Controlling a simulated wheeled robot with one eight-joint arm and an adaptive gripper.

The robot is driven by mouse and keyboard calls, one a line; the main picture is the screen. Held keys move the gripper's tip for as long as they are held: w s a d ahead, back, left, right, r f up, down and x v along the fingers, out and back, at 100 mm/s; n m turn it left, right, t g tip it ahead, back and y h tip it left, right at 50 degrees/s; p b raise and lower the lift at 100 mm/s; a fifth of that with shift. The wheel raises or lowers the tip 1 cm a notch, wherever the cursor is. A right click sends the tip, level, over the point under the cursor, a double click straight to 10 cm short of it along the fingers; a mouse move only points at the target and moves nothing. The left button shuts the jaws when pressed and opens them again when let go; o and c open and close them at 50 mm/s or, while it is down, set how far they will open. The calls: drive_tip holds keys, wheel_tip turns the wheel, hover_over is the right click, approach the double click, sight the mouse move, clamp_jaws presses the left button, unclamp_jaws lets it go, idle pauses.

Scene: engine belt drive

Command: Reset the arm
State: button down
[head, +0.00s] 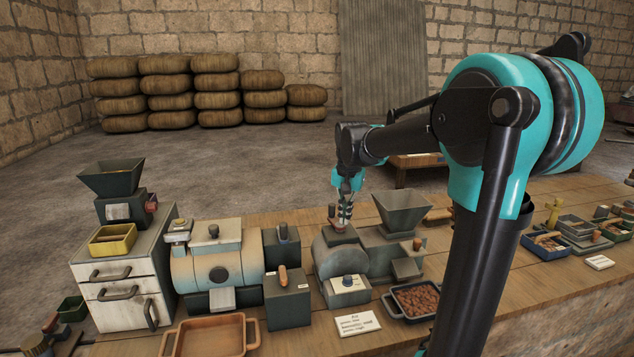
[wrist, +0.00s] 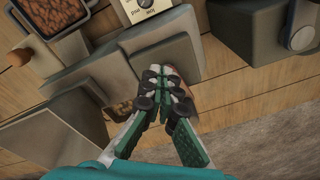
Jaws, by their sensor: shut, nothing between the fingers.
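My gripper (head: 345,213) points down just above a grey machine (head: 336,258) with a rounded body on the wooden bench. The machine carries a small dark red-brown block on top, close to my fingertips; I cannot tell whether they touch it. In the wrist view my gripper (wrist: 164,93) has its green and black fingers drawn together with nothing visible between them. My arm (head: 490,180) reaches in from the right, with its teal joint high in the head view.
A grey hopper (head: 402,212) stands close to the right of my gripper. A beige drum machine (head: 213,262) and a drawer cabinet (head: 122,280) stand left. A tray of brown pieces (head: 417,300), an orange tray (head: 208,338) and a label card (head: 357,323) lie in front. Stacked sacks (head: 190,90) line the back wall.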

drive_tip(key=s+d+f+n+t, duration=0.1)
drive_tip(key=s+d+f, duration=0.1)
drive_tip(key=s+f, duration=0.4)
drive_tip(key=s+d+f+n+t, duration=0.1)
drive_tip(key=s+d+f+n, duration=0.1)
drive_tip(key=s+f, duration=0.4)
drive_tip(key=s+d+f+n+t, duration=0.1)
drive_tip(key=s+d+f, duration=0.3)
drive_tip(key=s, duration=0.6)
drive_tip(key=shift+s+d+f+n, duration=0.1)
drive_tip(key=shift+s+f+n, duration=0.1)
drive_tip(key=shift+f, duration=0.35)
drive_tip(key=shift+s+d+f+n, duration=0.1)
drive_tip(key=shift+f+n, duration=0.1)
drive_tip(key=shift+f, duration=0.3)
